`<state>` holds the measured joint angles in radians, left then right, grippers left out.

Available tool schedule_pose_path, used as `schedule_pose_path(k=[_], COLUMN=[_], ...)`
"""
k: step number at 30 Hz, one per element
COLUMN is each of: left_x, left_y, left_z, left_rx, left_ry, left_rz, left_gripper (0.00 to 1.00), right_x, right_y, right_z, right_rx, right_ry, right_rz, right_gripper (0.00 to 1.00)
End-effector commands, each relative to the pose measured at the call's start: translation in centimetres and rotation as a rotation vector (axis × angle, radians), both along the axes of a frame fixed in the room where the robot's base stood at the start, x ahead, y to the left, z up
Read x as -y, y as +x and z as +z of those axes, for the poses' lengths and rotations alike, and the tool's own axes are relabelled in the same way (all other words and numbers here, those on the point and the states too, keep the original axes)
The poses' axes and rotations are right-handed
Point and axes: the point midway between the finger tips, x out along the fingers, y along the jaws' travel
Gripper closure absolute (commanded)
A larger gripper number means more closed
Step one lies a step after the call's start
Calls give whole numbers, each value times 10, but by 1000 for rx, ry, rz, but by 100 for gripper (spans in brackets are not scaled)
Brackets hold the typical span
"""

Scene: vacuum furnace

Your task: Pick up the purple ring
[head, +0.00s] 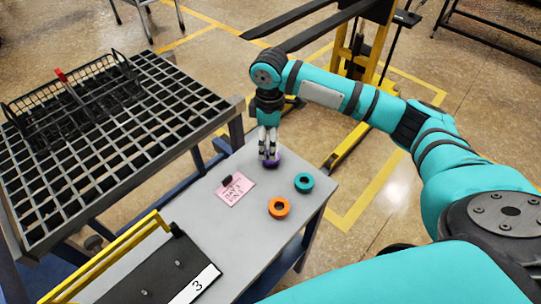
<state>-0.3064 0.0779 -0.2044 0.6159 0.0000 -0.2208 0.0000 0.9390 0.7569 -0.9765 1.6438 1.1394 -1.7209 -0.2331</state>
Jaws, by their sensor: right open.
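The purple ring (271,163) lies on the grey table, near its far corner. My right gripper (269,157) points straight down over it, with its fingertips at the ring and covering part of it. The fingers are open; whether they touch the ring cannot be told. My left gripper is not in view.
A teal ring (304,183) and an orange ring (279,207) lie nearer on the same table (235,245). A pink note (235,189) with a dark object on it lies left of them. A black panel (165,270) numbered 3 is at the front; a metal grid rack (95,165) stands left.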

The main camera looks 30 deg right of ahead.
Motion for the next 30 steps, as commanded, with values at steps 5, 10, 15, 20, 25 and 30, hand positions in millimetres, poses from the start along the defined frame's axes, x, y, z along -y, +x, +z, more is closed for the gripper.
schedule_pose_path(k=[5,10,15,20,25,30], left_x=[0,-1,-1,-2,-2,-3], left_y=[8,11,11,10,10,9], left_z=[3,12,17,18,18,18], left_rx=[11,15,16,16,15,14], left_ry=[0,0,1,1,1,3], left_rz=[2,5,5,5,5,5], left_gripper=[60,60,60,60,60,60], right_x=[0,-1,-1,-1,-1,-1], right_y=[0,1,3,3,3,3], right_z=[-14,-30,-56,-66,-66,-66], right_rx=[1,-3,-1,2,2,2], right_ry=[0,-1,0,0,0,0], right_rz=[-1,-1,-1,-1,-1,-1], right_gripper=[24,24,24,24,24,44])
